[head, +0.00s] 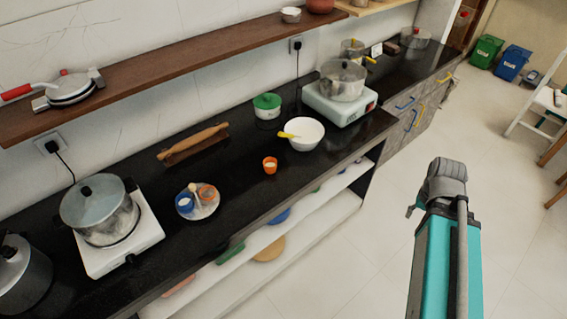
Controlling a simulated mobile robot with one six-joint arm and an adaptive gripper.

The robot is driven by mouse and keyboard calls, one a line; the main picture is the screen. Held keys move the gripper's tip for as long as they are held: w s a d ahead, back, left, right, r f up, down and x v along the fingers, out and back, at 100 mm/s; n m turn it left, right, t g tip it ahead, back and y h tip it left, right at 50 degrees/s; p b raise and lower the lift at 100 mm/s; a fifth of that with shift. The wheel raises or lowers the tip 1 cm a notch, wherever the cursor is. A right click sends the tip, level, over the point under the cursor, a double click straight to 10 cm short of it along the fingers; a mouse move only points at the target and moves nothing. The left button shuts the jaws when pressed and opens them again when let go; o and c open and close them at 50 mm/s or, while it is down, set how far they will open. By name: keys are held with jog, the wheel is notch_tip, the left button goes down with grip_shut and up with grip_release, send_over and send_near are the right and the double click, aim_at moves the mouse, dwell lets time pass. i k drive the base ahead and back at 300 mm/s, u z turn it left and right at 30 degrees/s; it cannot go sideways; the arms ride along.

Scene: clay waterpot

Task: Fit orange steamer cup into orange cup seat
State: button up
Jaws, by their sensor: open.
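A small orange cup (270,165) with pale contents stands upright by itself on the black counter, near its front edge. A round light tray (207,211) stands to its left on the counter. On the tray are a blue cup (185,204), a small wooden-looking peg (193,188) and an orange round piece (207,192), likely the orange cup seat. Its inside is too small to make out. My arm rises at the right over the floor, apart from the counter and the cup. I cannot make out my gripper's fingers.
A white bowl (304,135) with a yellow-handled utensil and a green-lidded pot (267,106) stand behind the cup. A rolling pin (192,141) lies at the back. Pots on stoves stand left (102,217) and right (342,80). Counter around the cup is clear. A wooden shelf (190,65) runs above.

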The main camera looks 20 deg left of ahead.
aim_at(204, 197)
jog(key=z, duration=0.95)
jog(key=k, duration=1.4)
jog(key=u, duration=0.55)
jog(key=i, duration=0.2)
jog(key=u, duration=0.2)
